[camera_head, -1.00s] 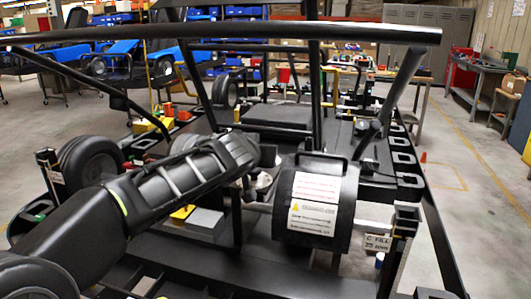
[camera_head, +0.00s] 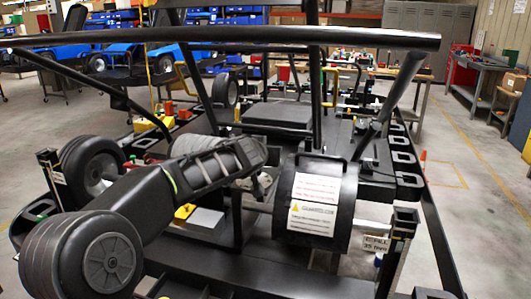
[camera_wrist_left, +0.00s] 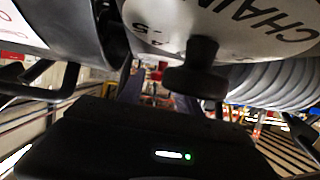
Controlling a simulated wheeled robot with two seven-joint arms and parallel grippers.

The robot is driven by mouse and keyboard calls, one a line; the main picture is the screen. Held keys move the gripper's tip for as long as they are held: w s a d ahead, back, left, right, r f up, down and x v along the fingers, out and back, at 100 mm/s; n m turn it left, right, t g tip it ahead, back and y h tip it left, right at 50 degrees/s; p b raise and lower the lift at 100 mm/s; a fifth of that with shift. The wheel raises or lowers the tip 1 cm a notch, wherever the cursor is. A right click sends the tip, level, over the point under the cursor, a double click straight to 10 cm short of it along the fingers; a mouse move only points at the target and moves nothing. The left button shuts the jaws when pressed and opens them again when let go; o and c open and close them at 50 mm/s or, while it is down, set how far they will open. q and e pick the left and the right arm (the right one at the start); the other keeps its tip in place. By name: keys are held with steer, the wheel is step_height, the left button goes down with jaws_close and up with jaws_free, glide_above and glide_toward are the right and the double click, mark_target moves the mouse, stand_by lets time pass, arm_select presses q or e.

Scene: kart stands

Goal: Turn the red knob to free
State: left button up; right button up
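No red knob can be made out in either view. In the left wrist view a dark, rounded knob (camera_wrist_left: 197,75) sits just below a pale disc (camera_wrist_left: 225,25) lettered "CHAIN"; its colour reads as black in shadow. My left arm reaches in from the left in the head view, with my left gripper (camera_head: 262,183) beside the black drum (camera_head: 345,215), left of it. Its fingers are hidden or too dark to make out, so whether it touches the knob cannot be told. My right gripper is not in view.
A black bar (camera_head: 220,38) crosses above the kart frame. A ribbed grey cylinder (camera_wrist_left: 280,82) is right of the knob. Free floor (camera_head: 470,230) lies at the right.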

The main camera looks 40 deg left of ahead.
arm_select(q)
jaws_close()
stand_by(0.3)
steer(key=shift+r+p, duration=0.15)
steer(key=shift+p, duration=0.6)
steer(key=m+h+p, duration=0.1)
steer(key=p, duration=0.4)
steer(key=m+t+h+p, duration=0.1)
steer(key=p, duration=0.4)
steer(key=a+m+h+p, duration=0.1)
steer(key=h+p, duration=0.1)
steer(key=p, duration=0.4)
steer(key=shift+r+m, duration=0.3)
steer(key=shift+a+f+m+h+p, duration=0.15)
steer(key=shift+m+h+p, duration=0.65)
steer(key=shift+h, duration=0.1)
steer(key=shift+a+f+m+h, duration=0.1)
steer(key=shift+a+m+h, duration=0.1)
steer(key=shift+m+h, duration=1.1)
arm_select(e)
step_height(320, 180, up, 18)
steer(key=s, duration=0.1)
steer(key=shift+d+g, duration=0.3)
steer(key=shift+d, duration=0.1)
arm_select(q)
steer(key=shift+h, duration=0.4)
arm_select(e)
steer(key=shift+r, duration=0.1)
